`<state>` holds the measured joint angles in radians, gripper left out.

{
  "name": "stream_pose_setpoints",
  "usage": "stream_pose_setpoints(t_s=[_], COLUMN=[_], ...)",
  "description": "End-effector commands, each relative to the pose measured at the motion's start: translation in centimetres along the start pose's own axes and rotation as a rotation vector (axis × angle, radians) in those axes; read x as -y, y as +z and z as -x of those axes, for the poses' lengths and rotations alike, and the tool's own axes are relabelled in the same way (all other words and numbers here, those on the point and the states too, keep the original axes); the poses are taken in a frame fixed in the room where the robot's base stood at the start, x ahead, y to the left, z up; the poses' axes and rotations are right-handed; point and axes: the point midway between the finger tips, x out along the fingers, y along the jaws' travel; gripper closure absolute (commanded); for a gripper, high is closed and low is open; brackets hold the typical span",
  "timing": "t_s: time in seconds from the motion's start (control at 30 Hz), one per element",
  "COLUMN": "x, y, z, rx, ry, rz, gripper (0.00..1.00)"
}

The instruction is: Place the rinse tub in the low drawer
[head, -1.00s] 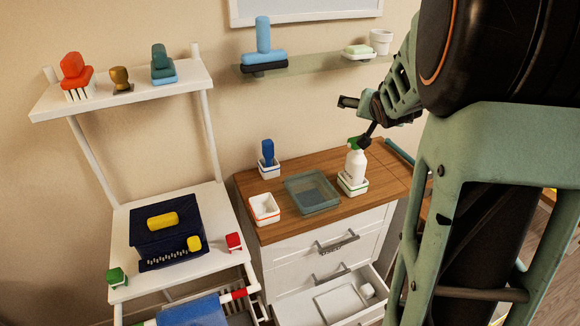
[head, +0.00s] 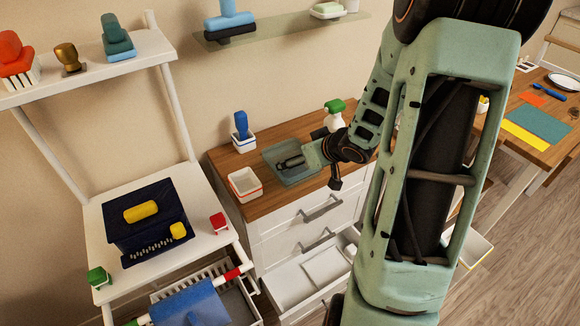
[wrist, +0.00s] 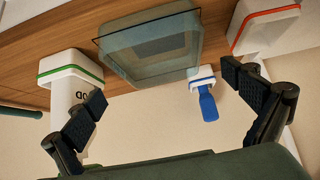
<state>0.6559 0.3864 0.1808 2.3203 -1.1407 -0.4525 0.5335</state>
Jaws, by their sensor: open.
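The rinse tub, a see-through teal-grey tub (head: 294,179), sits on the wooden top of the white chest. It also shows in the wrist view (wrist: 150,60). My gripper (head: 287,161) is over the tub in the head view and partly covers it. In the wrist view my gripper (wrist: 165,90) has its fingers wide apart with nothing between the pads, and the tub lies ahead between them. Whether a finger touches the tub I cannot tell. The low drawer (head: 283,290) of the chest is pulled out, with a white tray (head: 325,266) in it. My arm hides its right part.
A red-rimmed white box (head: 244,185) and a blue brush in a holder (head: 241,131) stand left of the tub. A glass shelf (head: 285,28) hangs above. A white rack (head: 165,205) stands left.

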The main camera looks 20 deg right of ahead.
Motion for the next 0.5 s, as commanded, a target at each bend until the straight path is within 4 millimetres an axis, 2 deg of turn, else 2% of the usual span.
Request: stream_pose_setpoints(t_s=[0.03, 0.27, 0.5], x=[0.1, 0.0, -0.1], y=[0.3, 0.1, 0.0], z=[-1.3, -3.7, -7.2], rx=[0.000, 0.000, 0.001], ry=[-0.003, -0.001, 0.000], rz=[0.003, 0.001, 0.000], gripper=[0.00, 0.00, 0.00])
